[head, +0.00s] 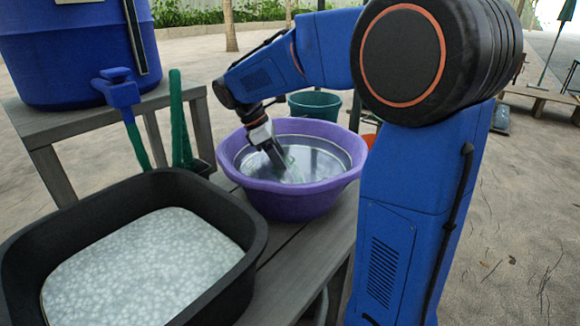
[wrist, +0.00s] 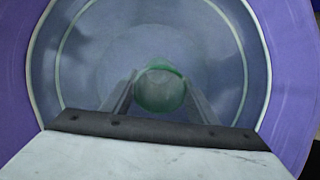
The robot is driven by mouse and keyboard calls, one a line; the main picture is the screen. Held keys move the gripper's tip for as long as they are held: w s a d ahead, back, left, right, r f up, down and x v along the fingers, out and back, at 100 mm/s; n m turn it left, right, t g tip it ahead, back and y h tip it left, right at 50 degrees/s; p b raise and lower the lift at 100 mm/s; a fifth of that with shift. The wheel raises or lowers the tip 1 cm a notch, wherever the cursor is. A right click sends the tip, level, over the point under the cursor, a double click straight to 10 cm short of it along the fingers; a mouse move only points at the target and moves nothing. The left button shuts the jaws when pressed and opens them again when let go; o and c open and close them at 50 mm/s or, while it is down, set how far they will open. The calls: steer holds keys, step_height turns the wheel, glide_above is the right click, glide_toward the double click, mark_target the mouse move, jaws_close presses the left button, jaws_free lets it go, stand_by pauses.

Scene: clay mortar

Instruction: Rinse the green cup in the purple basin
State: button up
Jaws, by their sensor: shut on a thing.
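The purple basin (head: 300,204) stands on the grey wooden bench and holds water. It fills most of the wrist view, with its purple wall (wrist: 22,90) at the sides. My gripper (head: 278,163) reaches down into the basin. In the wrist view my gripper (wrist: 160,98) is shut on the green cup (wrist: 160,90), which sits between the two fingers. In the head view the green cup (head: 292,172) shows only faintly, pale green at the fingertips. It appears to be in the water; how deep I cannot tell.
A black tub (head: 252,240) of whitish, bubbly-looking liquid stands at front left. A blue barrel (head: 70,50) stands on a raised shelf behind it, beside a blue-handled green tool (head: 118,92). A teal bucket (head: 316,106) is behind the basin.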

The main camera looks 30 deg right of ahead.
steer(key=shift+a, duration=0.3)
steer(key=shift+s+d, duration=0.2)
steer(key=shift+d, duration=1.05)
steer(key=shift+w+a, duration=0.25)
steer(key=shift+a, duration=0.95)
steer(key=shift+s+d, duration=0.15)
steer(key=shift+d, duration=0.45)
steer(key=shift+r, duration=0.1)
step_height(320, 180, up, 20)
stand_by(1.3)
